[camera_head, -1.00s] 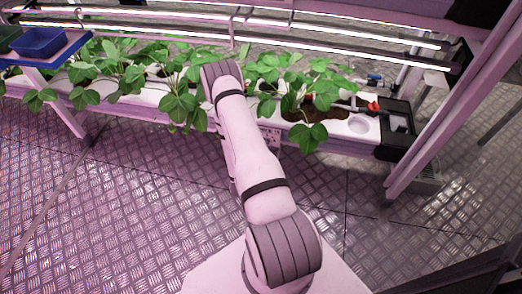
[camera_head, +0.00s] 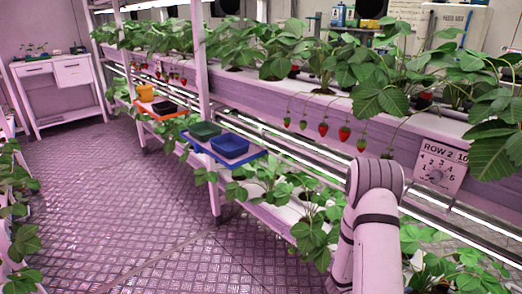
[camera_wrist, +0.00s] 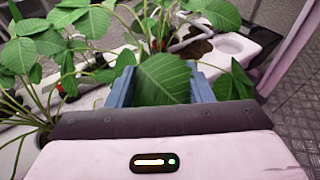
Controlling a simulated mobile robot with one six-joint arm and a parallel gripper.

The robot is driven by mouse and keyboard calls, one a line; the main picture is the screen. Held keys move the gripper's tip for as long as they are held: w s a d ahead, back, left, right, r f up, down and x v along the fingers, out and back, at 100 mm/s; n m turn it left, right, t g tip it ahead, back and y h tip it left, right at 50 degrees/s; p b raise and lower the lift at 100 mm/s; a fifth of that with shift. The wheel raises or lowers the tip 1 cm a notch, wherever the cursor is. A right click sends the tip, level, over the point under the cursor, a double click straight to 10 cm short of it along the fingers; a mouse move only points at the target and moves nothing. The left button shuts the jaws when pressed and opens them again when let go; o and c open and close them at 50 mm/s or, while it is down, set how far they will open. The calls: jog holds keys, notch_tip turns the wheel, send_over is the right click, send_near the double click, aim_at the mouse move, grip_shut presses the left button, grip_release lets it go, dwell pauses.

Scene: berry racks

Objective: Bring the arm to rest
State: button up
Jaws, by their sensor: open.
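My arm (camera_head: 370,225) rises at the lower right of the head view, in front of the lower rack tier. Its gripper end is hidden there. In the wrist view my gripper (camera_wrist: 160,85) is open, with its two blue-grey fingers apart. A strawberry leaf (camera_wrist: 163,80) shows between and beyond the fingers. I cannot tell whether it touches them. No berry is visible between the fingers.
Leafy plants and a white trough (camera_wrist: 235,45) surround the gripper. An upper trough (camera_head: 300,95) carries hanging red strawberries (camera_head: 344,133). A blue shelf with a green bin (camera_head: 204,131) and a blue bin (camera_head: 230,146) juts out. The floor (camera_head: 130,200) at left is clear.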

jog(key=s+a+r+m+g+y+p, duration=0.1)
jog(key=s+a+r+m+g+p, duration=0.2)
jog(key=r, duration=0.6)
jog(key=s+a+r+m+g+y+p, duration=0.1)
jog(key=s+r+m+y+p, duration=0.15)
jog(key=r+m, duration=0.4)
jog(key=s+a+r+m+g+y+p, duration=0.1)
jog(key=s+a+r+m+g+p, duration=0.15)
jog(key=r, duration=0.75)
jog(key=s+a+r+m+t+y+p, duration=0.3)
jog(key=a+r+m+y+p, duration=0.1)
jog(key=a+r, duration=0.7)
jog(key=s+a+r+m+t+y+p, duration=0.3)
jog(key=a+r+y+p, duration=0.3)
jog(key=a+r+p, duration=0.2)
notch_tip(320, 180, up, 3)
jog(key=s+a+m, duration=0.1)
jog(key=a, duration=0.1)
jog(key=shift+a+y+p, duration=0.3)
jog(key=shift+a+y, duration=0.05)
jog(key=shift+s+t, duration=0.1)
jog(key=shift+t, duration=0.15)
